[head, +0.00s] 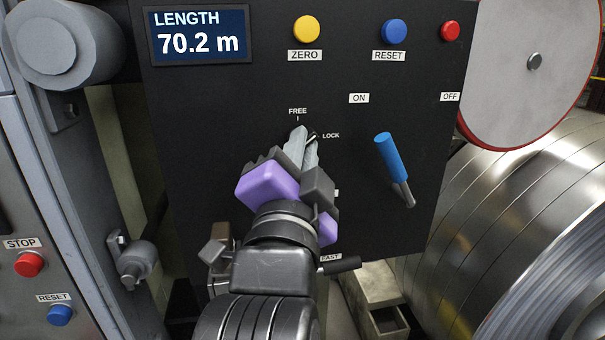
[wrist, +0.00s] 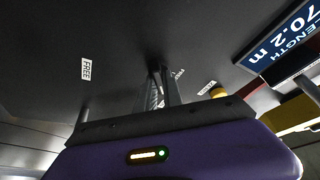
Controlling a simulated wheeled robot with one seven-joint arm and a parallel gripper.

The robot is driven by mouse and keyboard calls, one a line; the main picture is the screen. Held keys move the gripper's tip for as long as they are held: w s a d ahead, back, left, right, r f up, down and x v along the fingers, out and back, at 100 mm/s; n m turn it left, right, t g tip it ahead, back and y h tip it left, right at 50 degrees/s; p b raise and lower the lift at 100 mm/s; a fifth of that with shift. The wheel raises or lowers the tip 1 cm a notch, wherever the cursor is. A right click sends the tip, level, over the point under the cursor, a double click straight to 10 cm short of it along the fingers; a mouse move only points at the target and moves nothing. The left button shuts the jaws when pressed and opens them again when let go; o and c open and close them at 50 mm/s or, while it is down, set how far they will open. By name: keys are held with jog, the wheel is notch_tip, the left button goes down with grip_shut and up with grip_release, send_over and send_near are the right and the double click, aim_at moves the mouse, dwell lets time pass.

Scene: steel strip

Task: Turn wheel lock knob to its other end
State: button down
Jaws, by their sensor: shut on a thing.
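The wheel lock knob sits on the black panel between the FREE label (head: 297,111) and the LOCK label (head: 331,135). The fingers of my gripper (head: 304,140) are closed around it and hide most of it. A small dark part of the knob (head: 312,135) shows by the fingertips, on the LOCK side. In the wrist view my gripper's fingers (wrist: 160,88) reach to the panel and meet at the knob, and the purple gripper body fills the bottom. Which mark the knob points at is hard to tell.
A blue-handled lever (head: 390,158) stands out from the panel right of my gripper. The display (head: 198,36), a yellow button (head: 307,29), a blue button (head: 394,31) and a red button (head: 450,31) are above. A steel coil (head: 540,210) lies at right.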

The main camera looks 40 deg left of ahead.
jog(key=shift+m+g+h+b, duration=0.4)
jog(key=shift+m+h+b, duration=0.35)
jog(key=shift+m, duration=1.25)
jog(key=shift+m+g+h+b, duration=0.4)
jog(key=shift+m+h+b, duration=0.3)
jog(key=shift+m, duration=1.3)
jog(key=shift+w+d, duration=0.1)
jog(key=c, duration=1.5)
grip_release()
jog(key=shift+b+v, duration=0.45)
jog(key=shift+v, duration=3.45)
jog(key=shift+r, duration=0.1)
